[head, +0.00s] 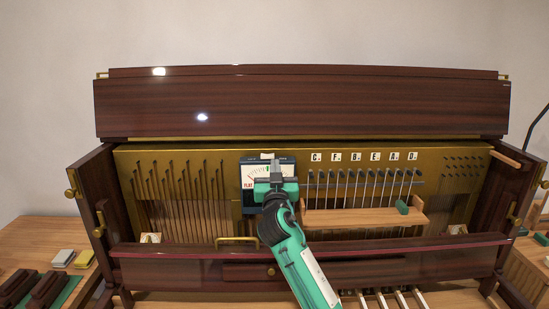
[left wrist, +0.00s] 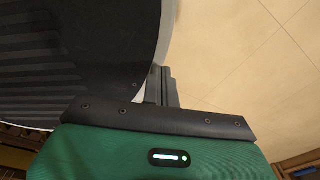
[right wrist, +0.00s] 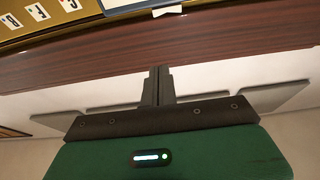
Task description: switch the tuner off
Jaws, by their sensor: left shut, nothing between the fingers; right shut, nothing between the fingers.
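The tuner (head: 254,199) is a dark panel with a white dial, a green and red scale and the word FLAT, set in the brass plate inside the piano. A small white tab, apparently its switch (head: 267,156), stands at its top edge. The tab also shows at the top of the right wrist view (right wrist: 167,10), with the tuner's edge (right wrist: 125,3). My right gripper (head: 276,164) is shut and empty in front of the dial, just below the tab, covering part of the dial. Contact cannot be told. My left gripper (left wrist: 159,70) is shut and empty, outside the head view.
Lettered tags and hammers stand right of the tuner, above a wooden rail (head: 350,218) with a green block (head: 402,207). Metal strips (head: 180,190) stand to the left. The dark wooden lid (head: 300,102) rises above. A lower board (head: 190,268) crosses in front.

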